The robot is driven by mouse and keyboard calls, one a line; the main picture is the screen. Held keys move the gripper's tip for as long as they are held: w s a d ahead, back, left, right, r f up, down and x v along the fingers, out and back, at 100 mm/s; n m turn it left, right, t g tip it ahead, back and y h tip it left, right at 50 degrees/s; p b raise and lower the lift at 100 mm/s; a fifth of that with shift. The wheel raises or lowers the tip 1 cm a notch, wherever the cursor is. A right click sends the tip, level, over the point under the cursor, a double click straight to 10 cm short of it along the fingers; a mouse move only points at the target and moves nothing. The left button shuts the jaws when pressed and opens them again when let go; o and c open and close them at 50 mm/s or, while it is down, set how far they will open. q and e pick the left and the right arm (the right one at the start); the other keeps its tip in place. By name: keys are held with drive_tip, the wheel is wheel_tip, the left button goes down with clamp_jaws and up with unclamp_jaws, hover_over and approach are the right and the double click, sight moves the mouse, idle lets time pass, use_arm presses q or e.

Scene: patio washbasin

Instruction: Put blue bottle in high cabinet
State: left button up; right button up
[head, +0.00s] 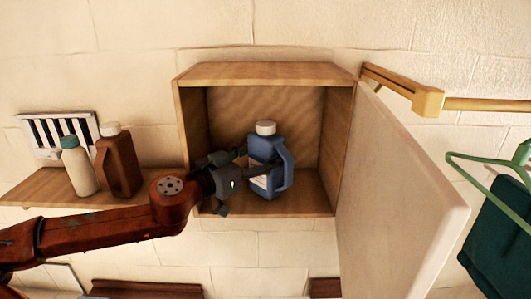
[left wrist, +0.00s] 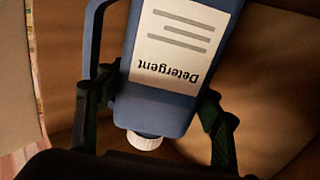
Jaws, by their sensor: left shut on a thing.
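The blue bottle (head: 266,152) has a white cap, a side handle and a pale label. It is upright in the opening of the wooden wall cabinet (head: 265,74), near the cabinet floor; I cannot tell whether its base touches. My left gripper (head: 243,172) reaches in from the left and is shut on the bottle. In the left wrist view, the bottle (left wrist: 190,100) appears upside down with a "Detergent" label, between the two fingers (left wrist: 155,120). The cabinet door (head: 395,190) stands open to the right. My right gripper is not in view.
A shelf (head: 50,188) at left holds a white bottle with a green cap (head: 79,166) and a brown jug (head: 118,160). A wooden rail (head: 430,100) and a green hanger (head: 480,158) with dark cloth (head: 500,240) are at right. The cabinet holds nothing else visible.

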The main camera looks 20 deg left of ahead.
use_arm(q)
drive_tip(key=shift+s+r, duration=0.1)
drive_tip(key=shift+r, duration=0.05)
drive_tip(key=shift+f+b, duration=0.2)
drive_tip(key=shift+b, duration=0.1)
drive_tip(key=o, duration=2)
